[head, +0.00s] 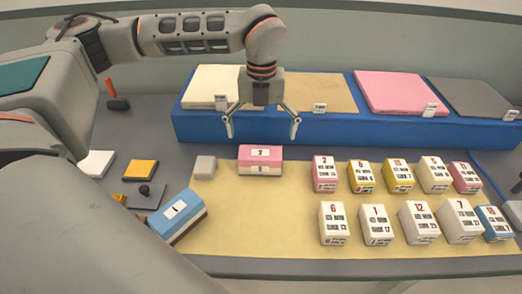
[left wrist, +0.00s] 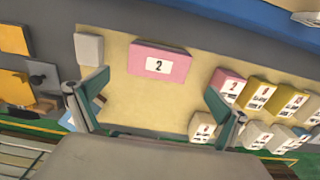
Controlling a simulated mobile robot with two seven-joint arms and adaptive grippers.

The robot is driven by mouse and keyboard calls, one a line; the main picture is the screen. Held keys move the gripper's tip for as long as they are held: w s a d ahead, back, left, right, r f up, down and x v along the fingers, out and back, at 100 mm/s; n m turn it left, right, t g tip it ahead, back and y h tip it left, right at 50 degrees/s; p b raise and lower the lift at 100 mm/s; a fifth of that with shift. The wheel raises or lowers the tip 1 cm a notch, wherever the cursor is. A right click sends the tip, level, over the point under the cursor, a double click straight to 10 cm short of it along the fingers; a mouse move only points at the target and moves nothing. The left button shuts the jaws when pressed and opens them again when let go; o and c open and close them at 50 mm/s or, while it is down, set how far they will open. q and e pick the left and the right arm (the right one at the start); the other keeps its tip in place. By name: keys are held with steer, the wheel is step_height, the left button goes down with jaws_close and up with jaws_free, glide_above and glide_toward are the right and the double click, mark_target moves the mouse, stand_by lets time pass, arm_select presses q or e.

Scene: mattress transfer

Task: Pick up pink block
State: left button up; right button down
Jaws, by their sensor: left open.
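A pink block (head: 260,159) with a white label lies on the tan mat (head: 270,220). Its label reads 2 in the left wrist view, where the pink block (left wrist: 159,63) shows ahead of the fingers. My left gripper (head: 261,128) is open and empty above and behind the block, pointing down, apart from it. In the left wrist view the spread fingers of my left gripper (left wrist: 150,100) frame the near mat. A smaller pink block (head: 324,173) and another pink block (head: 465,177) stand in the row of numbered blocks. My right gripper is not in view.
A blue platform (head: 330,130) with white, tan, pink and grey pads runs along the back. A blue block (head: 177,217) lies at front left, a grey cube (head: 204,167) beside the pink block. Several numbered blocks fill the right. The mat in front of the pink block is clear.

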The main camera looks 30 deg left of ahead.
mark_target(260, 152)
arm_select(q)
steer(key=shift+f, duration=1.5)
steer(key=shift+w+a+f+p, duration=0.1)
steer(key=shift+a+f+p, duration=0.05)
steer(key=shift+f, duration=1.05)
steer(key=shift+a+f+p, duration=0.1)
steer(key=shift+f+p, duration=0.05)
steer(key=shift+f, duration=1)
steer(key=c, duration=1)
